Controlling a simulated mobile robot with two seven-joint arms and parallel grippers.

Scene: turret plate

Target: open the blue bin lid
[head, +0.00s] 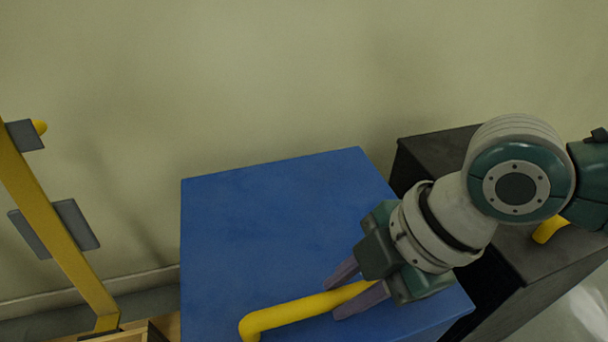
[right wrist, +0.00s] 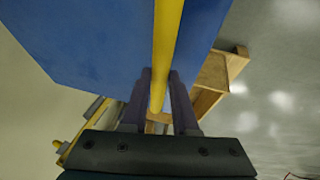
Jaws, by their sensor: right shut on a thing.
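The blue bin lid (head: 280,215) shows from above in the head view as a flat blue top, and looks closed. A yellow bar handle (head: 290,314) runs along its near edge. My right gripper (head: 345,290) reaches in from the right with its purple-grey fingers on either side of the handle's right part, shut on it. In the right wrist view the yellow handle (right wrist: 166,50) runs between the two fingers (right wrist: 160,98), with the blue lid (right wrist: 95,50) behind it. The right end of the handle is hidden by the gripper. My left gripper is not in view.
A black bin (head: 540,210) with a yellow handle (head: 548,229) stands close on the right, partly behind my right arm. A yellow post (head: 58,225) with grey plates stands at the left. A wall (head: 250,80) rises behind the bins. Wooden parts (right wrist: 215,80) lie low beside the blue bin.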

